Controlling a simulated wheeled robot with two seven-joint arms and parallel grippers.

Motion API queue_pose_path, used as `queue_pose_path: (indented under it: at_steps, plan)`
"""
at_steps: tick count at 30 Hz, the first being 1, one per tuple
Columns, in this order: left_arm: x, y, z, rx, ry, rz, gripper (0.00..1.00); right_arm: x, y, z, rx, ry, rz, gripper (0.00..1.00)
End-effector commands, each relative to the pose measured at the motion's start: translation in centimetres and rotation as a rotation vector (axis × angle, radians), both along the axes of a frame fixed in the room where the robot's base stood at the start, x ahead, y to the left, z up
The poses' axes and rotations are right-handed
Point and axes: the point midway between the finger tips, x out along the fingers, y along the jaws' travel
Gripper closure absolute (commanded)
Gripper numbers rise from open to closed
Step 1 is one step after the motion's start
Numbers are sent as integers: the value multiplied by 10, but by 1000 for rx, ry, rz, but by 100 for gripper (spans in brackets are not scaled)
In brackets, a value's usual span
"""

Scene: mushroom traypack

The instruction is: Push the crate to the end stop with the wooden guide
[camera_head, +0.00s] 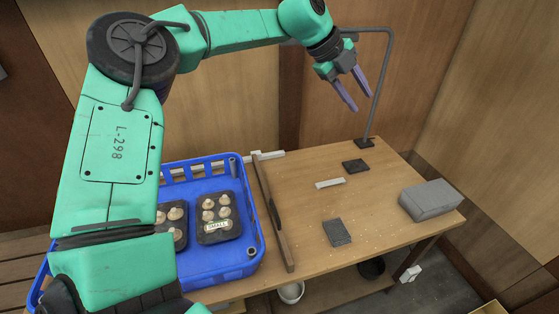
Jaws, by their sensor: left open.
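The blue crate (218,267) stands at the left of the table, partly hidden behind my left arm. It holds black trays of mushrooms; the right one (220,238) has a label reading "SMALL". The dark brown wooden guide (272,213) is a long bar lying front to back just right of the crate. I cannot tell whether they touch. A white strip (268,155) at the table's back edge, by the guide's far end, may be the end stop. My left gripper (361,102) is open and empty, raised above the back right of the table, away from crate and guide. My right gripper is not in view.
A thin grey post (380,85) with a bent top stands at the table's back. A grey block (431,200) lies at the right end. Two dark pads (337,233) and a small white bar (330,183) lie mid-table. A white bowl (291,292) is below.

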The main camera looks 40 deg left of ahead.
Motion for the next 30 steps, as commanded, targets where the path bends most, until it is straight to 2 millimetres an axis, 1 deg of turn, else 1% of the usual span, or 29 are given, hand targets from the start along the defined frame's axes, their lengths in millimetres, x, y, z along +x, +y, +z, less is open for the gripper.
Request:
queue_pose_path:
  at_steps: [1,2,3,5,6,7,8,9,10,11,12,13,14,15,17,18,19,21,23,24,27,29,30]
  plan:
    - [29,-17,17,-173,-123,101,55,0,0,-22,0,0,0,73]
    - [47,-21,38,-293,-195,184,55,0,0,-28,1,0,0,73]
    - [68,-18,66,-450,-276,307,55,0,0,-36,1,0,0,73]
    - [93,3,98,-678,-363,521,55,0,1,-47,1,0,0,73]
    - [106,27,110,-818,-396,684,55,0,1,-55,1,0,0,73]
    - [113,48,114,-915,-408,814,55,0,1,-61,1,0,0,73]
    - [118,70,111,-1006,-409,951,55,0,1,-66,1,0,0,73]
    - [121,101,98,-1108,-391,1145,55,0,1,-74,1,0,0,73]
    - [120,122,82,-1172,-366,1296,55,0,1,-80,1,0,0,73]
    - [115,141,61,-1221,-328,1451,55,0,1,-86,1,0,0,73]
    - [105,162,25,-1259,-261,1665,55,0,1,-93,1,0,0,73]
    - [94,173,-4,-1269,-197,1827,55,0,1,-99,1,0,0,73]
    - [79,179,-36,-1257,-124,1989,55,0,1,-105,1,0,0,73]
    - [54,180,-79,-1207,-12,2201,55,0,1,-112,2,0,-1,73]
    - [10,169,-134,-1064,170,2478,55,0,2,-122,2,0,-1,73]
    - [-20,157,-161,-938,286,2625,55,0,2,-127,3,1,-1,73]
    - [-41,146,-176,-839,365,2712,55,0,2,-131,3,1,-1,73]
    - [-81,126,-195,-624,508,2844,55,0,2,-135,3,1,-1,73]
    - [-102,115,-201,-498,579,2898,55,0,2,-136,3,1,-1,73]
    - [-110,111,-202,-448,607,2915,55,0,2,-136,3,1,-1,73]
    - [-116,110,-209,-416,624,2925,55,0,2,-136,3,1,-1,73]
    - [-118,111,-218,-416,622,2925,55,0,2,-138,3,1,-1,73]
    - [-119,112,-226,-417,624,2925,55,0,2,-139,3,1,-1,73]
